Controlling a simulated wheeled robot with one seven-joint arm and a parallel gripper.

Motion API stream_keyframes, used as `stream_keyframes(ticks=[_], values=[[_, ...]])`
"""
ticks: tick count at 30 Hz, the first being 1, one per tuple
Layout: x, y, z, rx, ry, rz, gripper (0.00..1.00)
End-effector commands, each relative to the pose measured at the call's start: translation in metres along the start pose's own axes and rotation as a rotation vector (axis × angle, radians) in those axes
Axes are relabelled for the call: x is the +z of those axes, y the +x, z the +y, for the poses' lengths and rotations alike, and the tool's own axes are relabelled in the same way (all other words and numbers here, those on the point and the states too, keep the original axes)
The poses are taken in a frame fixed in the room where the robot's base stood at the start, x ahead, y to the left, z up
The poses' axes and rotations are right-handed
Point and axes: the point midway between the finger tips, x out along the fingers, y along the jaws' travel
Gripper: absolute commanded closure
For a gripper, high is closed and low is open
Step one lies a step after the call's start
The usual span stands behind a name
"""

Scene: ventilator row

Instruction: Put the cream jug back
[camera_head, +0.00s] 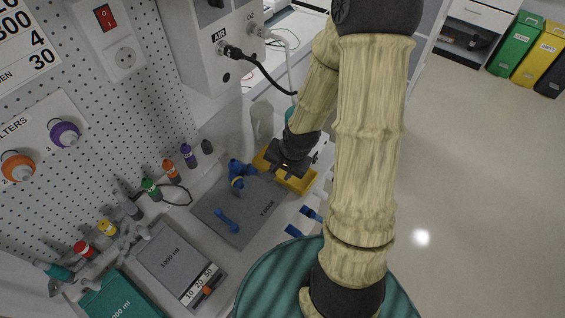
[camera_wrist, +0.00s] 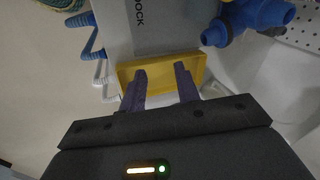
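I cannot make out a cream jug in either view. A pale translucent container (camera_head: 262,120) stands behind the yellow tray in the head view; whether it is a jug I cannot tell. My gripper (camera_wrist: 160,78) points down at the shallow yellow tray (camera_wrist: 190,62), which also shows in the head view (camera_head: 303,184). Its two purple-grey fingers are apart, with nothing seen between them. They are over or in the tray; the exact height is unclear. In the head view my gripper (camera_head: 287,168) hides the middle of the tray.
A grey dock mat (camera_head: 240,221) lies beside the tray, with a blue Y-shaped fitting (camera_head: 238,173) and a blue connector (camera_head: 228,220) on it. Colored connectors line the pegboard (camera_head: 110,140). A white machine with hoses (camera_head: 213,55) stands behind. Open floor (camera_head: 470,200) lies right.

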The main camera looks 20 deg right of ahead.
Motion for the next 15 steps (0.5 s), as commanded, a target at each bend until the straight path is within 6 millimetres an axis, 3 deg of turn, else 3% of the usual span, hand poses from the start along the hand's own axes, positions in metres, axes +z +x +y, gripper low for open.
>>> stream_keyframes(ticks=[9, 15], values=[[0.025, -0.086, -0.005, 0.13, -0.531, 0.046, 0.68], [0.046, -0.125, -0.006, 0.141, -0.761, 0.031, 0.68]])
